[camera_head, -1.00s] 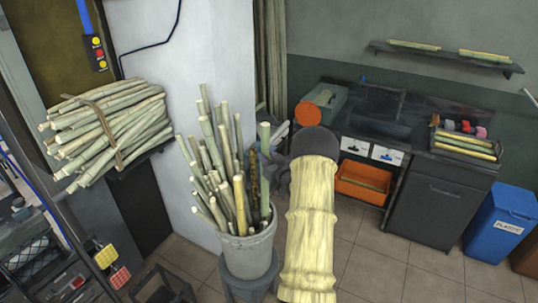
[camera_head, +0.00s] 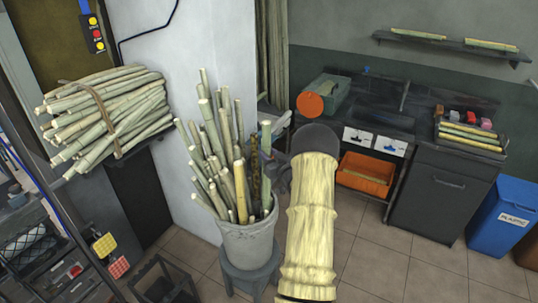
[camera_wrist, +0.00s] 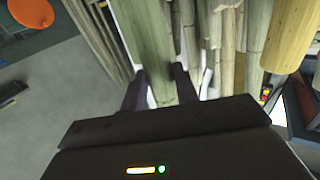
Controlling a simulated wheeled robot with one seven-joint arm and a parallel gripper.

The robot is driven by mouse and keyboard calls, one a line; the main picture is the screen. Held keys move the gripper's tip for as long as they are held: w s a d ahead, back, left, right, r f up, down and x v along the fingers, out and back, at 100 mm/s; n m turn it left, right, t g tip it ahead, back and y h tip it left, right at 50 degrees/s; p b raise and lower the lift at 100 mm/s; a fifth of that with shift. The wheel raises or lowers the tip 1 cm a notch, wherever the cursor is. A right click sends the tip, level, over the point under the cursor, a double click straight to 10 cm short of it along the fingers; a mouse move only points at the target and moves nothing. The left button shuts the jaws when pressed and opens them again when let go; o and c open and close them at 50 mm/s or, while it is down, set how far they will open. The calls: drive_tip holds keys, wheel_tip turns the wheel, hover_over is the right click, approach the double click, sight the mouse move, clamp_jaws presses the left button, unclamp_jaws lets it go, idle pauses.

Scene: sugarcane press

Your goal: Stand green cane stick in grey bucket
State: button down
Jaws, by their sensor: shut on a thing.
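The green cane stick (camera_head: 265,136) stands nearly upright at the right side of the grey bucket (camera_head: 247,243), beside the other canes. Its lower part seems to be inside the rim, but I cannot see its bottom end. My gripper (camera_head: 279,172) is dark and partly hidden behind my arm, just right of the stick above the rim. In the wrist view, my gripper's two fingers (camera_wrist: 160,76) are shut around the green stick (camera_wrist: 147,38), with other canes close behind and to the right.
Several pale canes (camera_head: 222,150) fill the bucket, which stands on a grey stool (camera_head: 250,273). A tied cane bundle (camera_head: 105,120) lies on a shelf at left. A counter with an orange bin (camera_head: 366,178) and a blue bin (camera_head: 503,218) are at right. Tiled floor between is clear.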

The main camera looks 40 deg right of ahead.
wheel_tip(320, 180, down, 7)
drive_tip(key=b, duration=0.6)
drive_tip(key=shift+f, duration=0.2)
idle(0.4)
idle(0.4)
drive_tip(key=shift+c, duration=2.1)
unclamp_jaws()
drive_tip(key=shift+f, duration=0.1)
drive_tip(key=s+a+b, duration=0.1)
drive_tip(key=s, duration=0.6)
drive_tip(key=shift+w+a, duration=0.1)
drive_tip(key=shift+a, duration=0.05)
